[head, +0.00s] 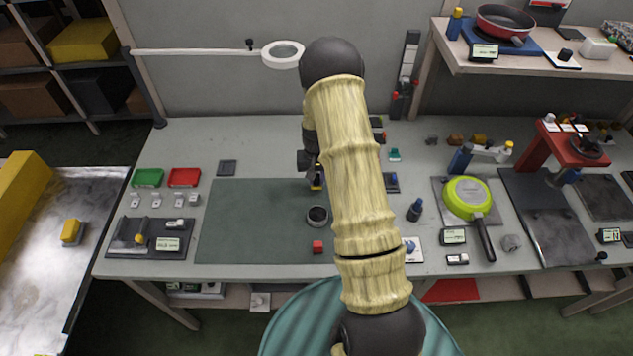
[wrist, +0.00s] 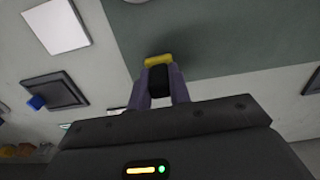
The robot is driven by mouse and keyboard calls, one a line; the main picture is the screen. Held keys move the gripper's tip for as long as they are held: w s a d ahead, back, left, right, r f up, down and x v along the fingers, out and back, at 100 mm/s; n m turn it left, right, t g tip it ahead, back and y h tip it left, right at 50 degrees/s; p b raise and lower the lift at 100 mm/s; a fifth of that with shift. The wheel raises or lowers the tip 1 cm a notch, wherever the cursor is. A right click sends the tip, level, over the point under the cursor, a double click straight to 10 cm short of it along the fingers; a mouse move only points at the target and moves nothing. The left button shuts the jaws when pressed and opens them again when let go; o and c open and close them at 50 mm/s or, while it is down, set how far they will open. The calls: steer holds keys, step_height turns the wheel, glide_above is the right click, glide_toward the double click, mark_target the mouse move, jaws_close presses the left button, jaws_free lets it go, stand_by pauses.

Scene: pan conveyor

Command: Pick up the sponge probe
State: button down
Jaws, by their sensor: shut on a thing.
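The sponge probe has a black body (wrist: 158,79) and a yellow end (wrist: 158,60). It sits between the two fingers of my gripper (wrist: 160,84) in the wrist view, and my gripper is shut on it. In the head view, my gripper (head: 315,174) is over the back edge of the dark green mat, just left of my arm. The yellow end of the probe (head: 316,187) shows below the fingers. Whether it touches the mat or hangs above it I cannot tell. My arm hides part of the bench to the right.
On the mat (head: 250,225) are a dark round cup (head: 317,216) and a red cube (head: 318,246). A green pan (head: 466,198) stands to the right, with a dark blue bottle (head: 415,210) nearer. Red (head: 184,177) and green (head: 148,177) trays lie left. The mat's left half is clear.

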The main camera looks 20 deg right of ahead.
step_height(320, 180, up, 8)
steer(key=shift+r+b, duration=0.1)
steer(key=shift+b, duration=0.7)
